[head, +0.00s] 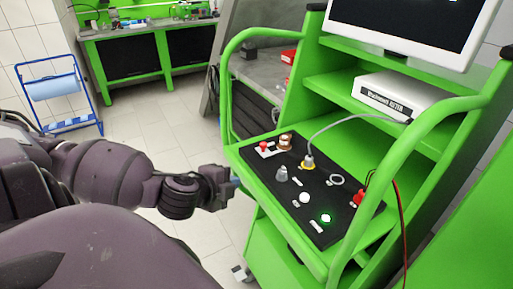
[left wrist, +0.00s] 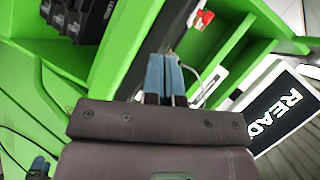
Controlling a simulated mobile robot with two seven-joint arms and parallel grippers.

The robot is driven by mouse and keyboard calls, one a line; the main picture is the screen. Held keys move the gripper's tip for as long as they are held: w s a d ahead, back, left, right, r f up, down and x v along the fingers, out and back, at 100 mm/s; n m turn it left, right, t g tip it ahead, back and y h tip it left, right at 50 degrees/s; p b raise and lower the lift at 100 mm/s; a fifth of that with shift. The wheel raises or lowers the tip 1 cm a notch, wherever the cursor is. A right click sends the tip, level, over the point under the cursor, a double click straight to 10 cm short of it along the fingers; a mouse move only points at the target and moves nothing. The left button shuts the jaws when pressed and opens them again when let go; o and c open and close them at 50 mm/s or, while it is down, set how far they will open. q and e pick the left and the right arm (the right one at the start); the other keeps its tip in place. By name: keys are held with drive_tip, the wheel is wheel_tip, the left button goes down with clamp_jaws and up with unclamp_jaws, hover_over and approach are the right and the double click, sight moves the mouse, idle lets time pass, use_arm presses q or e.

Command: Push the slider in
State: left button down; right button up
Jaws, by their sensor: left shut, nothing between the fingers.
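The black control panel (head: 318,212) lies in the green cart's sloping desk, with knobs, buttons and a cable plug on it. I cannot single out the slider for sure among the small parts. My left gripper (head: 236,181) is at the cart's left front edge, beside the panel. In the left wrist view its two blue fingers (left wrist: 165,76) are shut together and empty, in front of a dark surface and the green frame. A small blue and dark shape (left wrist: 39,167) at the lower left there may be my right gripper; its jaws are unclear.
Green tubular handrails (head: 227,98) flank the panel. A red part on a white plate (head: 264,148) sits at the panel's far left. Red and black leads (head: 401,225) hang on the right. The monitor (left wrist: 281,105) reads READY.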

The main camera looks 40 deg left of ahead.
use_arm(q)
wheel_tip(320, 180, up, 5)
drive_tip(key=a+m, duration=0.1)
drive_tip(key=m, duration=0.1)
drive_tip(key=b, duration=0.3)
approach(262, 147)
drive_tip(key=shift+t+y, duration=0.4)
drive_tip(key=w+f, duration=0.1)
drive_tip(key=w, duration=0.1)
drive_tip(key=w+f, duration=0.2)
drive_tip(key=shift+a+f, duration=0.25)
drive_tip(key=shift+w+a, duration=0.1)
drive_tip(key=shift+w, duration=0.55)
drive_tip(key=shift+w+a+f, duration=0.1)
drive_tip(key=shift+w, duration=0.35)
use_arm(e)
wheel_tip(262, 147, down, 3)
drive_tip(key=shift+w+a+f, duration=0.1)
drive_tip(key=shift+a+f, duration=0.05)
drive_tip(key=shift+f, duration=0.05)
drive_tip(key=shift+f, duration=0.1)
